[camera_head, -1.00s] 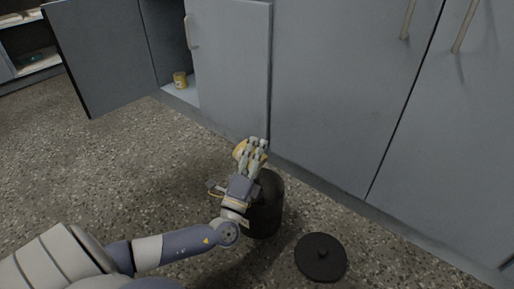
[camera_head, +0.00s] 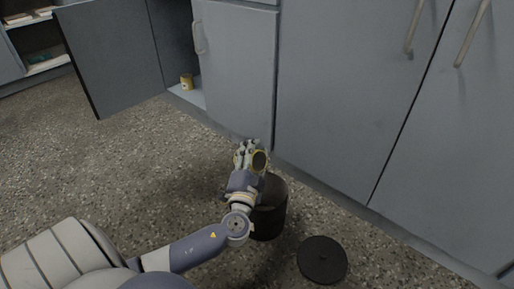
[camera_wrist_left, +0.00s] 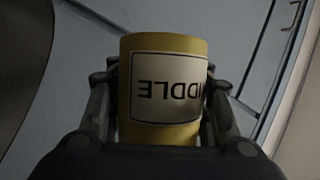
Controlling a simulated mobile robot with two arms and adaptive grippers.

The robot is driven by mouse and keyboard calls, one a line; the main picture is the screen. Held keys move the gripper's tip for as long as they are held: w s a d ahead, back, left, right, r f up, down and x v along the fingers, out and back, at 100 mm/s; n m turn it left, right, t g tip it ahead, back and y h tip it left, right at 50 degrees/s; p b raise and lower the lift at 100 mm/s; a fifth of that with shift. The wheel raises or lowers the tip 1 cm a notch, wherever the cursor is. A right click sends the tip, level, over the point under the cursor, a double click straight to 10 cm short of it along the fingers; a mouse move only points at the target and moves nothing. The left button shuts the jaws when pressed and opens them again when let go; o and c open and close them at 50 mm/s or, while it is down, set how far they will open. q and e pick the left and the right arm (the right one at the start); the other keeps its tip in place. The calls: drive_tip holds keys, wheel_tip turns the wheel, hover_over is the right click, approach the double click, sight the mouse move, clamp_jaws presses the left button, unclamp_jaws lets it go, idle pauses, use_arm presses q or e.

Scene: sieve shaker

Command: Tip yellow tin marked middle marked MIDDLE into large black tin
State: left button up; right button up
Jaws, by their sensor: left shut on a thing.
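The yellow tin (camera_head: 263,152) is in my left gripper (camera_head: 252,156), tilted over, with its dark round end facing the head camera. In the left wrist view the yellow tin (camera_wrist_left: 163,136) sits between both fingers (camera_wrist_left: 160,105), and its white label reads MIDDLE upside down. The large black tin (camera_head: 270,215) stands on the floor just below and behind my left gripper, which hides part of its top. I cannot tell whether anything is falling from the yellow tin. My right gripper is not in view.
Grey cabinets (camera_head: 335,90) stand close behind. At the left, a cabinet door (camera_head: 110,55) is open, with another yellow tin (camera_head: 186,82) inside. The floor at left is clear.

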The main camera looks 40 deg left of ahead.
use_arm(q)
drive_tip(key=n+g+p, duration=0.2)
drive_tip(key=n+p, duration=0.1)
drive_tip(key=shift+a+n+h, duration=0.15)
drive_tip(key=shift+n+h, duration=0.15)
drive_tip(key=shift+f+p, duration=0.15)
drive_tip(key=shift+p, duration=0.25)
drive_tip(key=shift+f+n, duration=0.25)
drive_tip(key=shift+n, duration=0.15)
